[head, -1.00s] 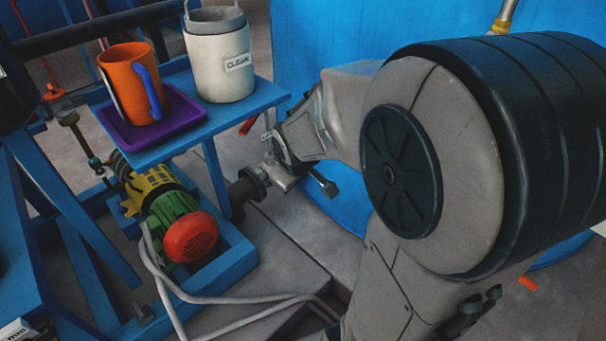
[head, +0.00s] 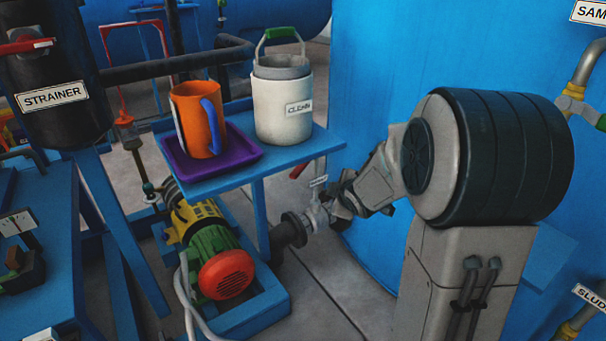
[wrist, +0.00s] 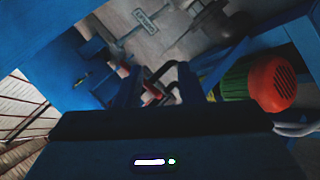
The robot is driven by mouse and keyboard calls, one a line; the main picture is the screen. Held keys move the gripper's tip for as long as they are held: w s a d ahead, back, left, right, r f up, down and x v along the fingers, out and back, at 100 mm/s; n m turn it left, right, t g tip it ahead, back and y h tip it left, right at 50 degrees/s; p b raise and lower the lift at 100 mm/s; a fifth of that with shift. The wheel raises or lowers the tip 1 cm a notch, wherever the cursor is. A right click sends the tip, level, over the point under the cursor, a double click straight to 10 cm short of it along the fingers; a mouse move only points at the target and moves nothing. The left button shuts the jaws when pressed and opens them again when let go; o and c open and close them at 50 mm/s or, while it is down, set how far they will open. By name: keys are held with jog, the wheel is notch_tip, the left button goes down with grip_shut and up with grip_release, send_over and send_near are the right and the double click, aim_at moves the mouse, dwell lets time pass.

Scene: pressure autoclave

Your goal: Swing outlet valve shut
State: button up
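The outlet valve (head: 317,214) is a small pale metal body on the pipe beside the pump, with a tag (head: 318,181) above it. A red handle (head: 299,169) shows just behind the tag, under the blue shelf. My gripper (head: 338,205) is close on the right of the valve; its fingertips are hard to make out there. In the wrist view my gripper (wrist: 158,88) has two dark fingers standing apart. A small red piece (wrist: 152,93) shows between them, perhaps the handle; contact cannot be told.
A green and yellow pump with a red end (head: 226,274) sits left of the valve. The blue shelf (head: 310,150) above carries an orange mug (head: 196,125) on a purple tray (head: 240,163) and a white container (head: 282,112). A large blue tank (head: 375,70) stands behind.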

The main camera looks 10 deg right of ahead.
aim_at(304, 169)
jog(key=w+a+f+n+t+y+b, duration=0.1)
jog(key=w+a+n+y+b, duration=0.1)
jog(key=w, duration=0.4)
jog(key=w+a+n+t+y+b, duration=0.2)
jog(key=w+n+y, duration=0.2)
jog(key=w+n, duration=0.1)
jog(key=w+a+f+n+t+y+b, duration=0.1)
jog(key=w+a+n+y+b, duration=0.1)
jog(key=w, duration=0.4)
jog(key=shift+w+a+f+n+t+y, duration=0.1)
jog(key=shift+w+f+n+t+y, duration=0.15)
jog(key=shift+n, duration=0.3)
jog(key=shift+w+f+n+t+y, duration=0.15)
jog(key=shift+n+y, duration=0.2)
jog(key=shift+n, duration=0.2)
jog(key=shift+s, duration=0.1)
grip_shut()
